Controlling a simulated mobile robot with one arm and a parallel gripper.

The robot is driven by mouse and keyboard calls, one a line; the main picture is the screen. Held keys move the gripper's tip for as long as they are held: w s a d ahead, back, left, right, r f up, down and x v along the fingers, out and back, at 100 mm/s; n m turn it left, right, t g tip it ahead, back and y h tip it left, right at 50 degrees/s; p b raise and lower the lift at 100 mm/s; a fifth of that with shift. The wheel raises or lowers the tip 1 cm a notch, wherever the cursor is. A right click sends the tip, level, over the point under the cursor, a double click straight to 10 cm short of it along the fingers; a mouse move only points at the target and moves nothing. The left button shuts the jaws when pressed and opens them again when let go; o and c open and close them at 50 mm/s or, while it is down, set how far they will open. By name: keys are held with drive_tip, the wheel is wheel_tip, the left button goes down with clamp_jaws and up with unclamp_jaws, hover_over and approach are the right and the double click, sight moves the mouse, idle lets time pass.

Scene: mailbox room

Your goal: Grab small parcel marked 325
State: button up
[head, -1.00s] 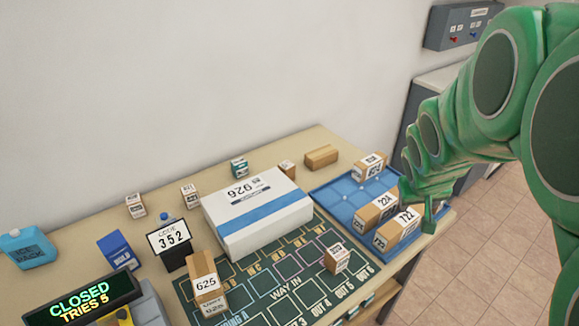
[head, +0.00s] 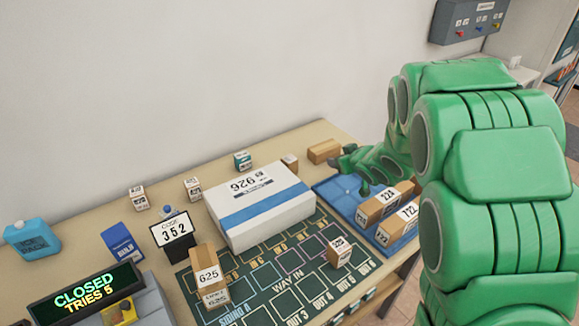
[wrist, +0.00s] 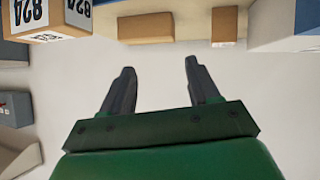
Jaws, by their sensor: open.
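A small brown parcel (head: 339,252) stands on the dark green mat (head: 262,304) near its right side. Its white label seems to read 325, though the print is small. My gripper (head: 356,170) is above the back of the blue tray (head: 334,190), well behind and above that parcel. In the wrist view my gripper (wrist: 159,72) has its two dark fingers spread apart with nothing between them. The small parcel on the mat does not show in the wrist view.
A large white box marked 926 (head: 262,205) stands left of the tray. Parcels 224 (head: 376,207) and 722 (head: 398,224) are in the tray. An upright parcel 625 (head: 208,275) is on the mat. A parcel marked 824 (wrist: 52,18) and a plain brown block (wrist: 146,27) are near my gripper.

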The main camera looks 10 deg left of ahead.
sight(294, 163)
drive_tip(key=a+f+y, duration=0.1)
drive_tip(key=a, duration=0.2)
drive_tip(key=a+f+n+y, duration=0.1)
drive_tip(key=a+y, duration=0.1)
drive_tip(key=a, duration=0.1)
drive_tip(key=a+f+g+y, duration=0.1)
drive_tip(key=a+f, duration=0.1)
drive_tip(key=a, duration=0.1)
drive_tip(key=shift+s+a+n+y, duration=0.1)
drive_tip(key=shift+s+n+y, duration=0.2)
drive_tip(key=shift+s+n, duration=0.1)
drive_tip(key=shift+s+a+x, duration=0.1)
drive_tip(key=shift+x, duration=1.85)
drive_tip(key=shift+s+a+x, duration=0.1)
drive_tip(key=shift+s+x, duration=0.05)
drive_tip(key=shift+x, duration=1.8)
drive_tip(key=c, duration=0.9)
